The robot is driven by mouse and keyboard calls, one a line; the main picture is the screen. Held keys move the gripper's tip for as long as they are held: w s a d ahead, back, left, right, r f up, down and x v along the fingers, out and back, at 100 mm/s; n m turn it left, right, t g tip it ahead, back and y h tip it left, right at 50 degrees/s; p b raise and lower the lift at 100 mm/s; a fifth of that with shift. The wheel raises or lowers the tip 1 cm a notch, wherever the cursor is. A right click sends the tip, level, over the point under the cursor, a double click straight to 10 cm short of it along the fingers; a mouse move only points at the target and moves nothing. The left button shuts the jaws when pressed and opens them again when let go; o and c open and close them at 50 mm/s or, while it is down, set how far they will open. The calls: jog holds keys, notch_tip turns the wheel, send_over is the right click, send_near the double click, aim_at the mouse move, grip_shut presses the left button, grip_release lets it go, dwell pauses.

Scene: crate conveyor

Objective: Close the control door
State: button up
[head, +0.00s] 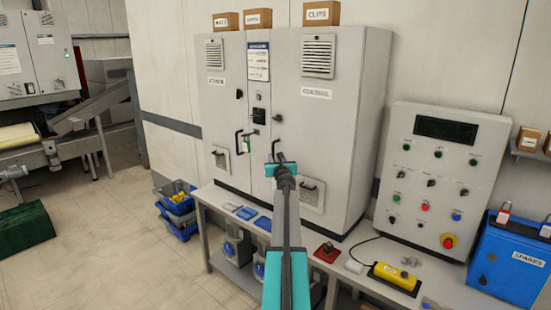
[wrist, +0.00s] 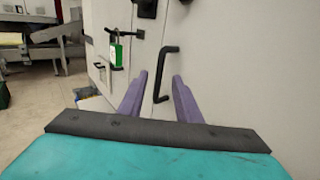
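The control door (head: 318,130) is the right-hand door of a tall light-grey cabinet, with a "CONTROL" label and a vent. It looks flush or nearly flush; I cannot tell whether a small gap remains. Its black bar handle (head: 276,149) is near its left edge and also shows in the wrist view (wrist: 164,74). My gripper (head: 277,162) is in front of the door, just below the handle in the head view. In the wrist view the purple fingers (wrist: 160,76) are apart, with the handle seen between them. Contact with the handle cannot be told.
A green padlock (wrist: 116,50) hangs from the neighbouring door's handle, left of my gripper. A bench (head: 225,208) in front holds blue trays, a red item and a yellow pendant (head: 395,275). A button console (head: 440,180) and blue box (head: 508,260) stand right. Floor at left is open.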

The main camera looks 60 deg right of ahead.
jog(key=shift+v, duration=1.3)
jog(key=shift+w, duration=0.1)
